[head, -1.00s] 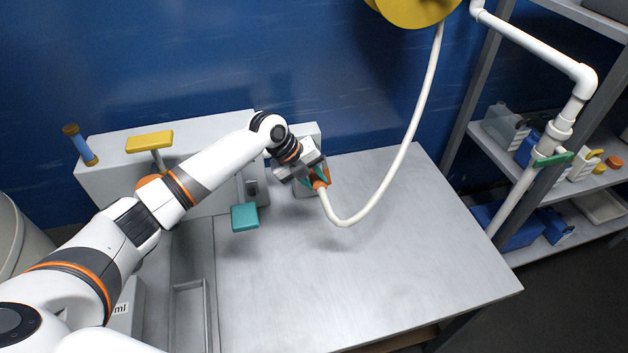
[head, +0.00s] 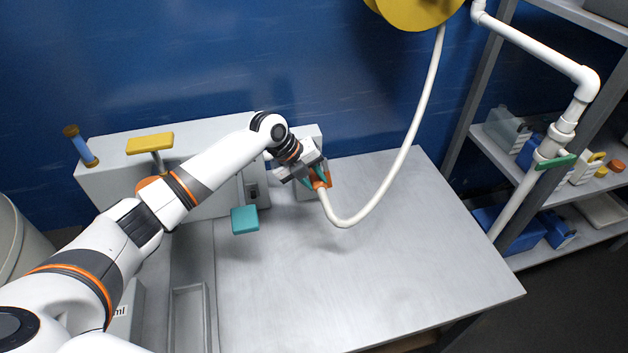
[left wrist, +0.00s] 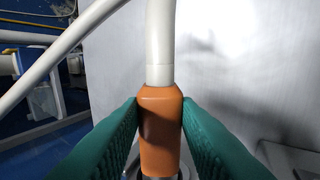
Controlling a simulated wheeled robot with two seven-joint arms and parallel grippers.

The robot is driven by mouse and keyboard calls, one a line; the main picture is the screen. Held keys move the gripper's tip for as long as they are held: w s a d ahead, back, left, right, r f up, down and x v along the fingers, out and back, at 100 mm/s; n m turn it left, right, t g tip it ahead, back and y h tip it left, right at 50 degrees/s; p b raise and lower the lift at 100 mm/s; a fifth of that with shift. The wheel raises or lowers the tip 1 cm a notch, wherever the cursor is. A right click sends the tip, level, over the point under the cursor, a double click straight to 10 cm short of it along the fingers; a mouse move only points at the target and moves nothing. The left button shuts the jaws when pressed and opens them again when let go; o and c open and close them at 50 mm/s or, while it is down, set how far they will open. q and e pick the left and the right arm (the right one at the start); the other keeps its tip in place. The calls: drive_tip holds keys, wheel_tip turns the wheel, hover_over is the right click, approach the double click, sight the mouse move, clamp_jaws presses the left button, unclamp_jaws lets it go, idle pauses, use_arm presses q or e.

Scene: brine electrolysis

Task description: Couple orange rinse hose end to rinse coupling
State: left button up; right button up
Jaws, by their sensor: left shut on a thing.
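The orange rinse hose end (left wrist: 161,125) stands between the two teal fingers of my left gripper (left wrist: 160,140), which is shut on it. In the head view my left gripper (head: 314,178) is at the front of a grey housing at the back of the table. The white hose (head: 383,185) runs from the hose end in a low loop up to the right. In the left wrist view, a bit of dark and metallic round part shows just below the hose end. It may be the rinse coupling, mostly hidden; I cannot tell whether the two are joined. My right gripper is not in view.
A yellow reel (head: 416,8) hangs above. A yellow handle (head: 150,143), a teal paddle (head: 245,219) and a blue handle (head: 83,148) are on the left. The tabletop (head: 400,270) is clear at front right. Shelves (head: 590,235) and white pipe (head: 535,55) stand right.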

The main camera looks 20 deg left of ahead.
use_arm(q)
drive_tip(key=shift+w+a, duration=0.15)
idle(0.5)
drive_tip(key=o, duration=1.1)
